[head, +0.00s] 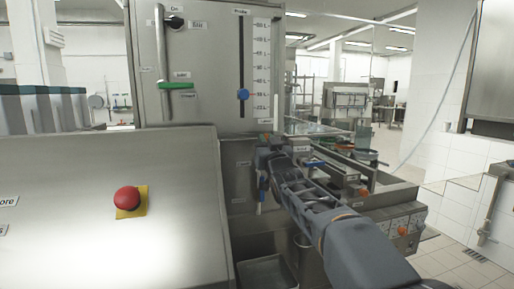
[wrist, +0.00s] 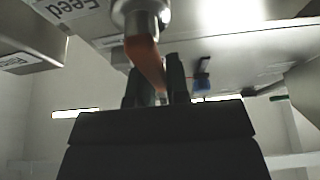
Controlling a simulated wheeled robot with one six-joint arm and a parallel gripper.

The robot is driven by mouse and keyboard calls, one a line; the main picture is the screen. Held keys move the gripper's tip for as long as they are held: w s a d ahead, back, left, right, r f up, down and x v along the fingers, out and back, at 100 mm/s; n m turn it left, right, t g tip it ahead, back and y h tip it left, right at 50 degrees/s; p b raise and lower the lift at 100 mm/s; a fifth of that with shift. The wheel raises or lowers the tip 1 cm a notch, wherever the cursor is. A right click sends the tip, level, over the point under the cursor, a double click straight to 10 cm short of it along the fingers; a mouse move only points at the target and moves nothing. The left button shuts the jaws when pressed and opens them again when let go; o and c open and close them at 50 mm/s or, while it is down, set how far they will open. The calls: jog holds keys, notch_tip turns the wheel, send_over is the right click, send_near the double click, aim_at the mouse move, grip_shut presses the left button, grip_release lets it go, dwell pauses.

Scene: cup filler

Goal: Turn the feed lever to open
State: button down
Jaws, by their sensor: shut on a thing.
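The feed lever (wrist: 142,55) shows in the wrist view as an orange-red handle hanging at a slant from a round metal pivot (wrist: 136,18). A label reading "Feed" (wrist: 72,6) is beside the pivot. My gripper (wrist: 156,82) has its two dark fingers on either side of the lever's lower end and is shut on it. In the head view my gripper (head: 266,152) is at the machine's front, below the right edge of the tall steel panel. The lever is mostly hidden by my gripper there, and its exact setting cannot be told.
A tall steel panel (head: 205,55) carries a green-handled lever (head: 176,86) and a blue probe slider (head: 243,94). A red stop button (head: 126,199) is on the sloped console at the left. A bench with small fittings (head: 385,200) stands right of my arm.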

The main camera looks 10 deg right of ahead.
jog(key=shift+f, duration=0.1)
dwell(0.5)
jog(key=c, duration=1.1)
grip_release()
jog(key=b+v, duration=0.2)
jog(key=v, duration=1.1)
jog(key=shift+s+b, duration=0.3)
jog(key=shift+s, duration=0.15)
